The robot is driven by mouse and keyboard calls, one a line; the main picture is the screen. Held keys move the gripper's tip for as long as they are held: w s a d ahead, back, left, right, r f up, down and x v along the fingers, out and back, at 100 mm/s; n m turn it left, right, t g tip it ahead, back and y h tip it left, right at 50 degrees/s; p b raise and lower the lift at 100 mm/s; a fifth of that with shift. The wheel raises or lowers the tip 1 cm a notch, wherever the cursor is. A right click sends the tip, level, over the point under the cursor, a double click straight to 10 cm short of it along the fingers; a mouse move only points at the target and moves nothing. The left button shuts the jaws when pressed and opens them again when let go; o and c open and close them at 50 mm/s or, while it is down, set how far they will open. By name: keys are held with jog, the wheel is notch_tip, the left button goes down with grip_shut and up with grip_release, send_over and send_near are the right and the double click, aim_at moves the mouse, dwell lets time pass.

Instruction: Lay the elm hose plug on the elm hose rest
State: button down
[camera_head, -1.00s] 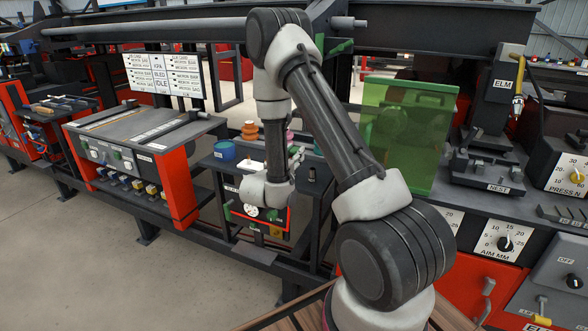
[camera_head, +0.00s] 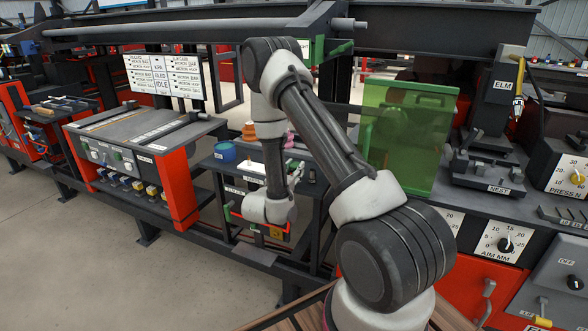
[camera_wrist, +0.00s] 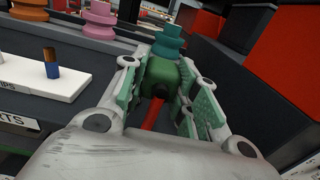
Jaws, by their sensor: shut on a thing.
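In the wrist view the fingers of my gripper (camera_wrist: 163,100) stand either side of a green, round, plug-like piece, which I take to be the hose plug (camera_wrist: 163,72), and are shut on it. A red strip or hose (camera_wrist: 153,117) runs from it toward the palm. A teal stepped piece (camera_wrist: 168,42) stands just beyond; I cannot tell whether it is joined to the plug. I cannot make out the hose rest in either view.
The small bench holds a blue round container (camera_head: 225,151) and orange (camera_head: 249,131) and pink stepped pieces. In the wrist view a white block (camera_wrist: 47,82) with a small peg is left of my fingers. A red-sided cabinet (camera_head: 180,188) stands left; a green screen (camera_head: 410,135) stands right.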

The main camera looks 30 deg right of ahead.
jog(key=c, duration=1.1)
grip_release()
jog(key=shift+r, duration=0.2)
jog(key=shift+o, duration=0.5)
jog(key=v, duration=1.1)
jog(key=shift+r, duration=0.4)
jog(key=shift+o, duration=0.4)
jog(key=shift+y, duration=0.3)
jog(key=f, duration=0.1)
jog(key=d+f, duration=0.2)
jog(key=f, duration=0.1)
jog(key=shift+w+d, duration=0.25)
jog(key=shift+w, duration=0.05)
jog(key=shift+x, duration=3.85)
